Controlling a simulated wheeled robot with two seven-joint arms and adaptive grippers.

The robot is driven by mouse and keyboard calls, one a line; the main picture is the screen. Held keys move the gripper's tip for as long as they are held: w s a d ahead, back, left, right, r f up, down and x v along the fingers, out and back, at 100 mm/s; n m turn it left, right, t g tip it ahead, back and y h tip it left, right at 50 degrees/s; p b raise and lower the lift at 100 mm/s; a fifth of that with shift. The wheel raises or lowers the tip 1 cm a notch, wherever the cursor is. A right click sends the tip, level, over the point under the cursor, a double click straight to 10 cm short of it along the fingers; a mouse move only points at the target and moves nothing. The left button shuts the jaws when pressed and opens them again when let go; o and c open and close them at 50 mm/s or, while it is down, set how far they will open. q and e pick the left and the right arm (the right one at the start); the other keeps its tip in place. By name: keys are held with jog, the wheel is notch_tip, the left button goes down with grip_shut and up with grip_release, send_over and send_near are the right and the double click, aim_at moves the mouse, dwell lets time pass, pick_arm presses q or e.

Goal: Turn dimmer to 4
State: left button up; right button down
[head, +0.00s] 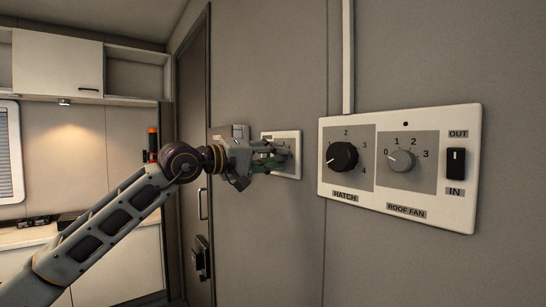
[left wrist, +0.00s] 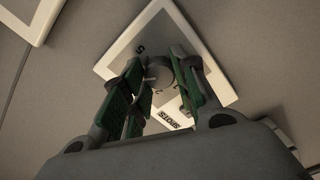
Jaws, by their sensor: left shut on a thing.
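The small white-framed dimmer plate (head: 295,135) is on the grey wall, left of the larger control panel. My left gripper (head: 273,158) reaches it from the left and covers its knob in the head view. In the left wrist view the grey round dimmer knob (left wrist: 158,73) sits between the green-padded fingers of my left gripper (left wrist: 162,80), which is shut on it. The plate (left wrist: 124,36) looks tilted there, with a label reading SPOTS. The fingers hide part of the scale, and I cannot read the knob's setting. My right gripper is out of view.
The larger control panel (head: 400,205) has a black HATCH knob (head: 343,156), a grey ROOF FAN knob (head: 402,161) and an OUT/IN switch (head: 456,163). Another small plate (head: 229,132) sits behind my wrist. A door (head: 194,110) and cabinets (head: 58,62) are at left.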

pick_arm(q)
jog(key=shift+f+m, duration=0.1)
jog(key=shift+m, duration=0.8)
jog(key=o, duration=1)
jog(key=shift+a, duration=0.1)
jog(key=shift+v, duration=5.9)
